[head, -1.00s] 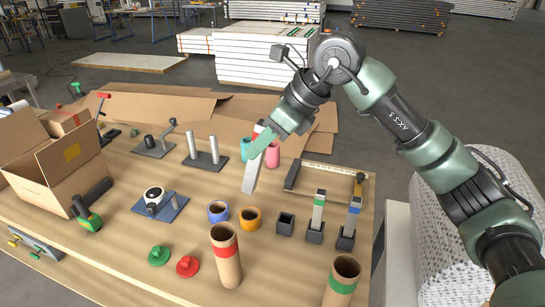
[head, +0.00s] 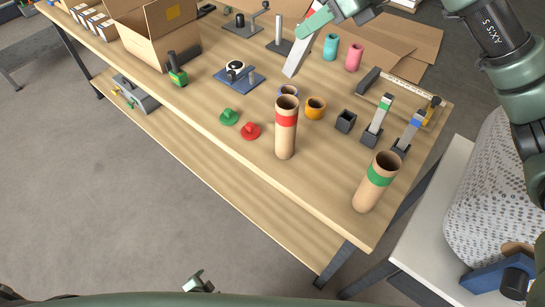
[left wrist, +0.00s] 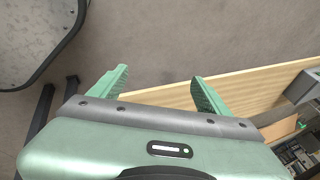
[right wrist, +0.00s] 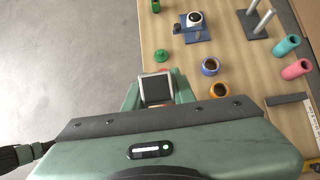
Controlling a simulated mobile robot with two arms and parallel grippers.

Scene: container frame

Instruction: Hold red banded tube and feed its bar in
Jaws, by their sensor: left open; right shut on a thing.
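The red banded tube (head: 286,140), a brown cardboard cylinder with a red band near its top, stands upright near the table's front edge. Its open mouth faces up, and no gripper touches it. My right gripper (head: 312,22) is shut on a pale grey bar (head: 298,55), held slanted above the table behind the tube. In the right wrist view the bar (right wrist: 156,88) shows end-on between the fingers. My left gripper (left wrist: 160,85) is open and empty in the left wrist view, over floor and the table's edge.
A green banded tube (head: 376,182) stands to the right. Small black sockets (head: 346,121), some holding bars, stand behind it. Orange (head: 315,107) and blue rings lie behind the red banded tube; green (head: 229,117) and red (head: 250,131) knobbed discs lie to its left.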

